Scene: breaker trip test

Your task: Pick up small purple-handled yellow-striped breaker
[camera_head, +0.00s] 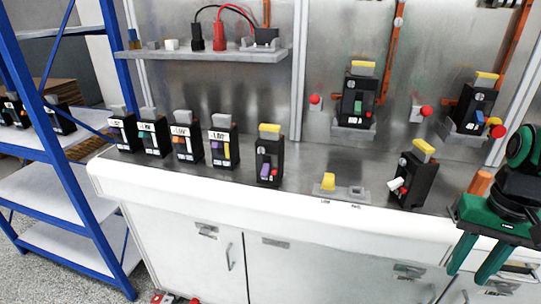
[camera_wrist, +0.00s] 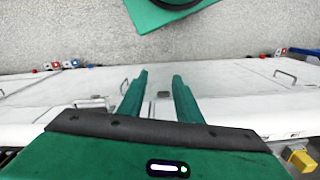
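A small black breaker (camera_head: 222,143) with a grey top, a purple handle and a yellow stripe stands upright on the counter, right end of a row of similar grey-topped breakers. Just right of it stands a black breaker (camera_head: 269,156) with a yellow top and a purple handle; I see no clear stripe on it. My green gripper (camera_head: 467,277) is at the far right, in front of the counter's edge and well apart from both. Its fingers are apart and empty, as the wrist view (camera_wrist: 159,78) also shows. The wrist view shows cabinet fronts and floor, not these breakers.
Two breakers (camera_head: 359,98) (camera_head: 473,103) are mounted behind. A shelf (camera_head: 205,54) overhangs the row; a blue rack (camera_head: 62,170) stands left.

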